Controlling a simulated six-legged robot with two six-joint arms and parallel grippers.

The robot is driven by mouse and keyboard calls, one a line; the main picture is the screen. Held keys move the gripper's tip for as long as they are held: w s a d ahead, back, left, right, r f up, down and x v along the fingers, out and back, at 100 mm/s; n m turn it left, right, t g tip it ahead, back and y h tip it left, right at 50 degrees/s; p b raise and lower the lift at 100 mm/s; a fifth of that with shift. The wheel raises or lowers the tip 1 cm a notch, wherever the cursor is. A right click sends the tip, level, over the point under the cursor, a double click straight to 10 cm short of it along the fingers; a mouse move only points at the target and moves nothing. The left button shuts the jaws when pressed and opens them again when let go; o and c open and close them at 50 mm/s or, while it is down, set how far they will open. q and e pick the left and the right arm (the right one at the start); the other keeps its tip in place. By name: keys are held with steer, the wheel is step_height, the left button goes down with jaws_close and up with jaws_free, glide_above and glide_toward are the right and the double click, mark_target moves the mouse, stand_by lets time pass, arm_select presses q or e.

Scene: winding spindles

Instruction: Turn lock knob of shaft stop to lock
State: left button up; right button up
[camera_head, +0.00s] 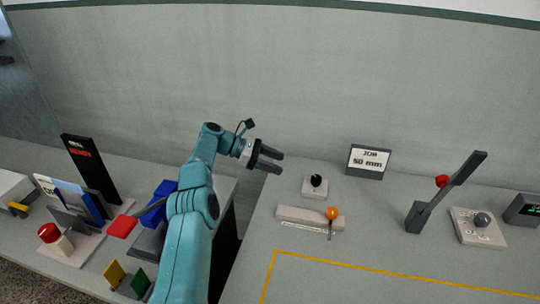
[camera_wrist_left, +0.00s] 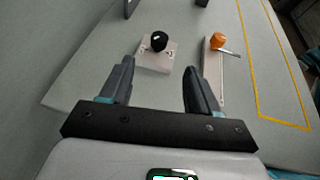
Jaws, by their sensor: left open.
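In the left wrist view the orange knob (camera_wrist_left: 218,41) is beyond and right of the right finger. A black knob (camera_head: 316,181) on a small pale block (camera_head: 314,193) is behind the bar; this black knob (camera_wrist_left: 159,41) shows between the fingers. My left gripper (camera_head: 276,161) is open, empty and apart from both, up and left of them. My right gripper is not in view.
A sign reading "JOB 50 mm" (camera_head: 368,161) stands behind the bar. A lever with a red ball (camera_head: 441,181) and a dial plate (camera_head: 478,227) are right. A yellow line (camera_head: 400,270) marks the table front. A cluttered table is left, past a gap.

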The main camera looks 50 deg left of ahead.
arm_select(q)
steer(key=shift+p+v, duration=0.55)
steer(key=shift+v, duration=0.25)
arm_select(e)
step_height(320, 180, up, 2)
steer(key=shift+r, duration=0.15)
